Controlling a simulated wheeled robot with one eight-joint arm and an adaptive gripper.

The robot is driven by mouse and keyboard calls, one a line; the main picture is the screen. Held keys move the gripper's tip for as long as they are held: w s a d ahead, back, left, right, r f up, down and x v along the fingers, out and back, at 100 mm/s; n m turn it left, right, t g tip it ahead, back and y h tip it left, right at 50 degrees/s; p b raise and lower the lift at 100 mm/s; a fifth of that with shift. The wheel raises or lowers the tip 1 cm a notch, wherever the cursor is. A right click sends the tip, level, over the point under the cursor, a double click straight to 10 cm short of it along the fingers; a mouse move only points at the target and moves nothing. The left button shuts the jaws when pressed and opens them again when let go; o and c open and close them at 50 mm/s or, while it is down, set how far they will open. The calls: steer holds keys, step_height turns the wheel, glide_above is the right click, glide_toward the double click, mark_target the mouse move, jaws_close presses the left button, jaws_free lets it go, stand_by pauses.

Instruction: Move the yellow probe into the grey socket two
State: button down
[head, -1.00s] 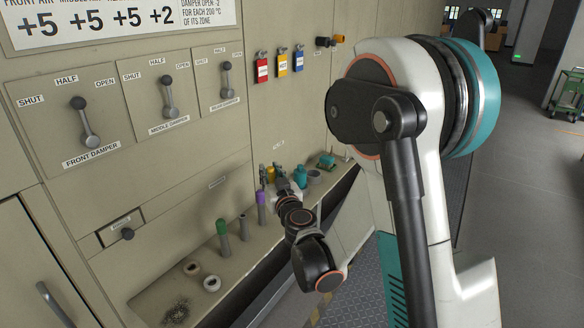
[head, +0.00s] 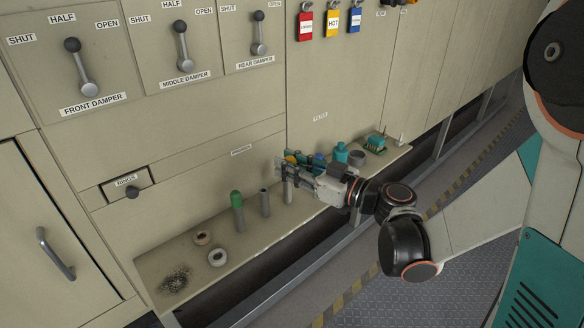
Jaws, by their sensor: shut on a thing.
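My gripper (head: 283,170) is over the shelf at the third grey upright tube (head: 288,191). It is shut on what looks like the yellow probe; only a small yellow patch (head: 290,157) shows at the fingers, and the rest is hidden. An open-topped grey tube (head: 265,203), second in the row and apparently socket two, stands left of my gripper with nothing in it. The first tube holds a green-topped probe (head: 237,198). The purple top of the third tube is hidden behind my gripper. I cannot tell whether my gripper touches that tube.
A teal bottle (head: 341,153), a dark cup (head: 357,158) and a green block (head: 376,142) stand beyond my gripper. The panel wall rises behind.

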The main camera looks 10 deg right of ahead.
steer(key=w+a+f+b, duration=0.2)
steer(key=w+a+f, duration=0.2)
steer(key=w, duration=0.5)
steer(key=shift+w+a, duration=0.35)
steer(key=shift+a, duration=0.95)
steer(key=shift+f+b, duration=0.25)
steer(key=shift+b, duration=0.1)
steer(key=shift+f+b, duration=0.45)
steer(key=shift+f, duration=0.15)
stand_by(0.4)
step_height(320, 180, down, 2)
steer(key=shift+f+b, duration=0.25)
steer(key=shift+b, duration=0.75)
steer(key=shift+f, duration=0.1)
steer(key=shift+f, duration=1.7)
